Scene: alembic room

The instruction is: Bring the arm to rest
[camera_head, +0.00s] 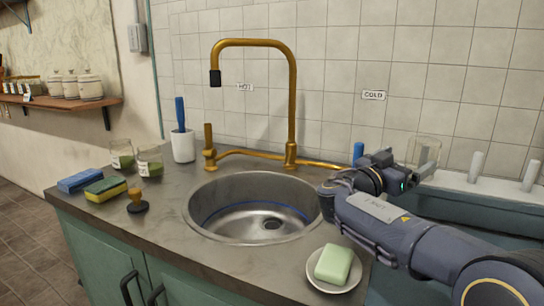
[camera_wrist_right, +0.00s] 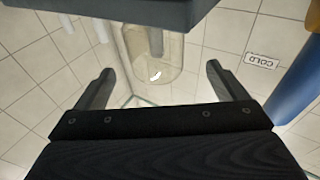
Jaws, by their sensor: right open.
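My right arm comes in from the lower right in the head view. Its gripper (camera_head: 424,166) is raised at the back right, beyond the sink's right side. In the right wrist view the gripper (camera_wrist_right: 160,82) is open, with its two fingers wide apart. A clear glass jar (camera_wrist_right: 153,58) shows in the gap between them, apparently beyond the fingertips, and neither finger is seen touching it. The jar (camera_head: 424,149) also shows behind the gripper in the head view; what it stands on is hidden. My left gripper is in neither view.
A round steel sink (camera_head: 214,226) with a brass tap (camera_head: 292,100) is set in the counter (camera_head: 235,260). The blue tap handle (camera_head: 358,150) is close to my right wrist. Soap (camera_head: 334,264) lies on a dish (camera_head: 318,285) near my forearm. Sponges and jars stand at the left.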

